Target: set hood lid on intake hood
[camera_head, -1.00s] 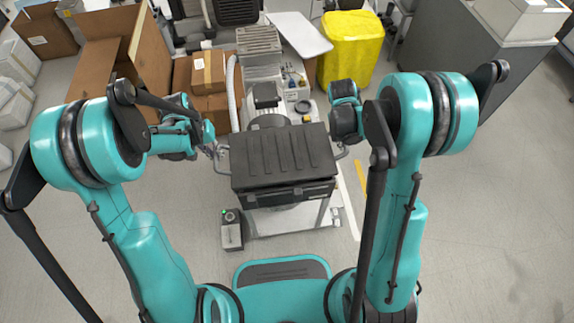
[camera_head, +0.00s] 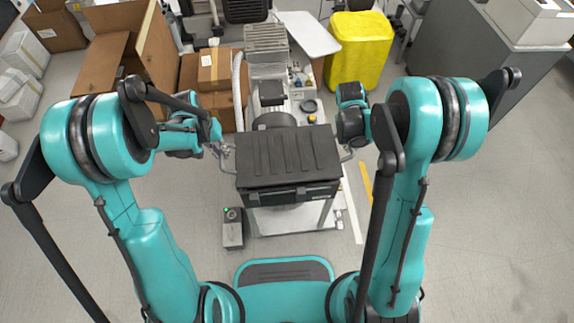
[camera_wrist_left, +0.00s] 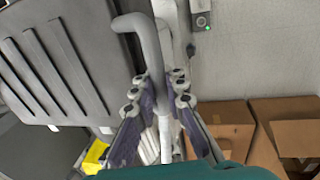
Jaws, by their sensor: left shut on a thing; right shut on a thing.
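The hood lid (camera_head: 288,156) is a dark grey ribbed panel with a metal handle on each side. It is held over the compressor unit, and a dark box front (camera_head: 290,194), likely the intake hood, shows just below its near edge. I cannot tell whether the two touch. My left gripper (camera_head: 222,150) is shut on the lid's left handle; the left wrist view shows the fingers around the bent grey handle (camera_wrist_left: 152,50) beside the ribbed lid (camera_wrist_left: 50,70). My right gripper (camera_head: 350,148) is at the lid's right handle, shut on it, its fingertips partly hidden.
Open cardboard boxes (camera_head: 115,75) stand at the left, and smaller boxes (camera_head: 213,72) behind my left gripper. A yellow bin (camera_head: 358,50) stands behind my right gripper. A small box with a green light (camera_head: 233,228) sits on the floor.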

